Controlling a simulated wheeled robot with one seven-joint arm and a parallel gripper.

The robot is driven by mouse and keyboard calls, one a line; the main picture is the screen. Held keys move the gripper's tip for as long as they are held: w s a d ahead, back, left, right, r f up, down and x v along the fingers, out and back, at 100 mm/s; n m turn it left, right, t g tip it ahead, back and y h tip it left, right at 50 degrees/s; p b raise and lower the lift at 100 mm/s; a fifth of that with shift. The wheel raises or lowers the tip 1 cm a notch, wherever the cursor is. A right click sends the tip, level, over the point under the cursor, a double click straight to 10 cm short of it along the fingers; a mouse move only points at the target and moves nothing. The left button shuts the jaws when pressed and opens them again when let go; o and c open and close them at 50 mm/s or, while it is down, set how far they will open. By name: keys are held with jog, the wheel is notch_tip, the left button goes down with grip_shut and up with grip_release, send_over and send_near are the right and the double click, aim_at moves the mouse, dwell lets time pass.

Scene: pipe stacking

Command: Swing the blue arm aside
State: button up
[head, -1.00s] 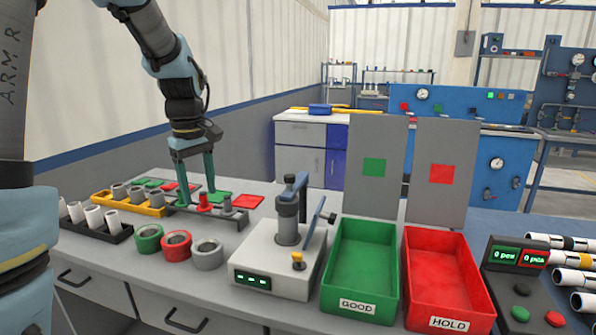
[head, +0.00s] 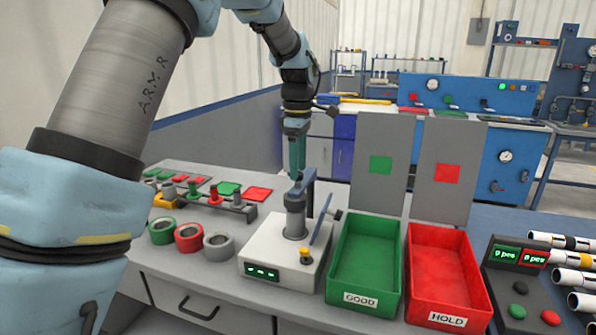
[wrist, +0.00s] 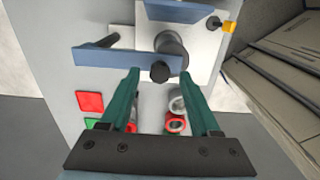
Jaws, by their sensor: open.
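The blue arm (head: 309,186) stands over the grey post (head: 295,215) of the white test unit (head: 262,250). In the wrist view the blue arm (wrist: 105,60) lies across the picture, with a black knob (wrist: 160,71) at its near edge. My gripper (head: 296,176) points down just above the arm and post. In the wrist view my gripper (wrist: 160,76) is open, with a finger on either side of the knob and nothing held. Whether a finger touches the arm cannot be told. A second blue plate (head: 322,220) leans at the unit's right side, near a yellow knob (head: 306,254).
The green GOOD bin (head: 362,299) and red HOLD bin (head: 436,316) stand empty to the right of the unit. Green, red and grey rings (head: 188,236) lie to its left. A rack with fittings (head: 240,207) is behind them.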

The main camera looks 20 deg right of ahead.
jog(key=shift+f, duration=1.4)
grip_shut()
dwell(0.5)
